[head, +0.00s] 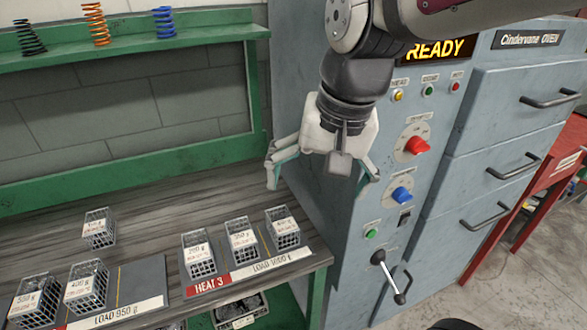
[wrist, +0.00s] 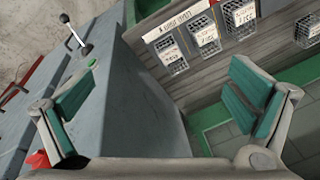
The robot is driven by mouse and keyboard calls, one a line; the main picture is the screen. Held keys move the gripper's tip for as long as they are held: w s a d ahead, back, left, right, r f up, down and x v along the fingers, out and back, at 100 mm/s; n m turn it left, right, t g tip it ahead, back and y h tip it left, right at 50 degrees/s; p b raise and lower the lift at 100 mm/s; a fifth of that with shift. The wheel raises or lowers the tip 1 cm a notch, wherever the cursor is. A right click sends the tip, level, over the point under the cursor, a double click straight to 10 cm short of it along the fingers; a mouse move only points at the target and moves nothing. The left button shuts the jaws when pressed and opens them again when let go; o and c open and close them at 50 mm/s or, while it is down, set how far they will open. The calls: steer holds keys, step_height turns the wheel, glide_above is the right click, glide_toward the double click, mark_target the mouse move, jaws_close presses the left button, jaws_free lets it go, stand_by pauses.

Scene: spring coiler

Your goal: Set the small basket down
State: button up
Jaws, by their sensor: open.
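My gripper (head: 322,180) is open and empty, raised in front of the blue-grey oven cabinet; its green-padded fingers (wrist: 165,100) stand wide apart in the wrist view. Several small wire baskets with white weight tags stand upright on the bench. One basket (head: 98,228) stands alone on the wood behind the left plate. Two baskets (head: 86,287) are at the left plate, marked LOAD 950 g. A left basket (head: 197,257), a middle basket (head: 241,242) and a right basket (head: 282,230) stand in a row on the HEAT 3 plate. Which one is the small basket I cannot tell.
The oven (head: 520,90) stands right of the bench, with drawers, knobs and a lever (head: 388,276); its sign reads READY. A green shelf (head: 130,42) with coil springs runs above the bench. Bare wood (head: 155,215) lies behind the plates.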

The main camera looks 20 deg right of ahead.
steer(key=s+n+t, duration=0.1)
steer(key=s+n, duration=0.5)
steer(key=s, duration=0.2)
steer(key=shift+s+d+r+h, duration=0.15)
steer(key=shift+s+h, duration=0.15)
stand_by(6.9)
